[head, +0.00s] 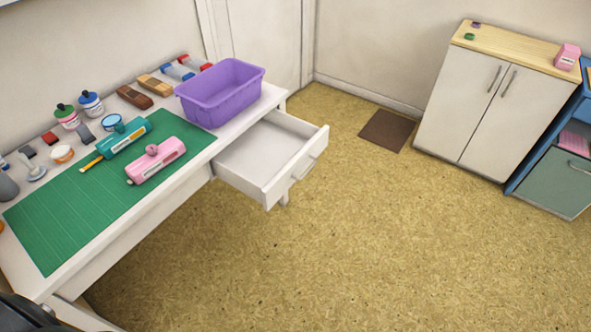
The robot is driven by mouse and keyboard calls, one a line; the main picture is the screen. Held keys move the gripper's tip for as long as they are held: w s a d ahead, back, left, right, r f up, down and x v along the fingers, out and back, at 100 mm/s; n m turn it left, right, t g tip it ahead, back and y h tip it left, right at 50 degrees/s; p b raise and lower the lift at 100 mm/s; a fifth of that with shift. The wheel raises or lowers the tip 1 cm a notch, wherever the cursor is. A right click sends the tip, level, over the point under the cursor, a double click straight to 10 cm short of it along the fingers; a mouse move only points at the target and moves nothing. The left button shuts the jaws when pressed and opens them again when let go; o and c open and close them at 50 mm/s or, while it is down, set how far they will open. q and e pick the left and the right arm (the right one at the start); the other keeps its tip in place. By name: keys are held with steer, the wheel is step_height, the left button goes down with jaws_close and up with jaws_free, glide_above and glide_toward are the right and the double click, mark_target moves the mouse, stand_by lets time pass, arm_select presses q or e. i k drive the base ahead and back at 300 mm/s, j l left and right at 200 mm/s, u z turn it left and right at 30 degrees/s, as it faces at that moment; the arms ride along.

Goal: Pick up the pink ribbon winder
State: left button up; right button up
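The pink ribbon winder (160,166) lies on the green cutting mat (75,215) on the white desk, with a round pink knob on its top side. A teal winder of similar shape (124,141) lies just behind it, with a yellow strip at its left end. Neither of my grippers shows in the head view.
A purple bin (222,97) stands on the desk's right end. Below it an open, empty drawer (262,158) juts out over the floor. Bottles, jars and stamps line the desk's back. The floor (330,240) in front is clear. A white cabinet (490,100) stands at right.

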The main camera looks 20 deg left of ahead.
mark_target(146, 166)
steer(key=j+u, duration=0.1)
steer(key=u, duration=0.35)
steer(key=j+u, duration=0.15)
steer(key=u, duration=0.3)
steer(key=j+u, duration=0.1)
steer(key=u, duration=0.35)
steer(key=i+l, duration=0.25)
steer(key=i+l+u, duration=0.15)
steer(key=u, duration=0.2)
steer(key=i+l+u, duration=0.15)
steer(key=l+u, duration=0.15)
steer(key=l, duration=0.15)
steer(key=l+u, duration=0.35)
steer(key=i+j, duration=0.05)
